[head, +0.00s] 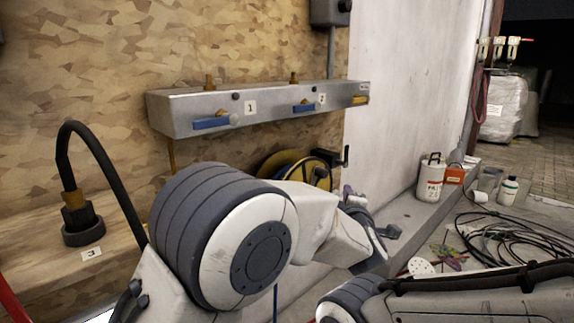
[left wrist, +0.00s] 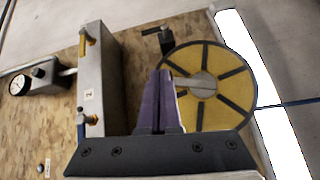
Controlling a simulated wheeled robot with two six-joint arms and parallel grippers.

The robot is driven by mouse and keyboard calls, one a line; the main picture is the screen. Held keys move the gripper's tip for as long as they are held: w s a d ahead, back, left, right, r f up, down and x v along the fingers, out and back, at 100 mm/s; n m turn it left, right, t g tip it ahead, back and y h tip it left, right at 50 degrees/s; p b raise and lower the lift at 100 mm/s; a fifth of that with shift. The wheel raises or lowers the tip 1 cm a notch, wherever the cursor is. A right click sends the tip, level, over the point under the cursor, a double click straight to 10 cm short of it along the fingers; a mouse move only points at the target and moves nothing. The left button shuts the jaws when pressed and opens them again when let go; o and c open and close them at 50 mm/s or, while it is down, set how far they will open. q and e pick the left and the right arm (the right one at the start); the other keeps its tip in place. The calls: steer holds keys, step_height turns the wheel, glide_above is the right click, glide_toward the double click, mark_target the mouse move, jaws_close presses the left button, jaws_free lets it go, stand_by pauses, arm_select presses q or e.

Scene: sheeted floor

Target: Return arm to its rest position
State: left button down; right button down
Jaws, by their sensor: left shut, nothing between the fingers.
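My left arm reaches in from the left in the head view, its large joint and white link filling the middle. In the left wrist view the purple fingers of the gripper (left wrist: 159,82) are together and empty. They point toward the yellow and black reel (left wrist: 232,88), overlapping its left side in the picture; I cannot tell the gap. My right arm shows at the bottom right of the head view, and its gripper is out of view.
A grey metal rail (head: 272,108) with blue-handled valves runs along the chipboard wall. A black hose (head: 98,150) rises from a fitting at the left. A white canister (head: 431,178), an orange box (head: 454,174) and coiled black cable (head: 505,235) lie at the right.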

arm_select(q)
steer(key=s+a+f+m+g, duration=0.25)
steer(key=a+f+m, duration=0.25)
steer(key=a, duration=0.3)
steer(key=s+a+f+m+g, duration=0.2)
steer(key=a+f+m+g, duration=0.25)
steer(key=a, duration=0.35)
steer(key=s+a+f+m+g+y, duration=0.1)
steer(key=s+a+f+m+g, duration=0.25)
steer(key=s+a+f, duration=0.55)
steer(key=s+a+f+m+g+y, duration=0.15)
steer(key=s+a+g, duration=0.25)
steer(key=s+a, duration=0.6)
steer(key=s+d+r+m+g+h+p, duration=0.25)
steer(key=s+d+r+m+p, duration=0.45)
steer(key=s+d, duration=0.95)
step_height(320, 180, up, 41)
steer(key=p, duration=3.5)
steer(key=shift+a+f+m+g+y, duration=0.2)
steer(key=shift+a+m+g+y, duration=0.15)
steer(key=shift+m+y, duration=0.1)
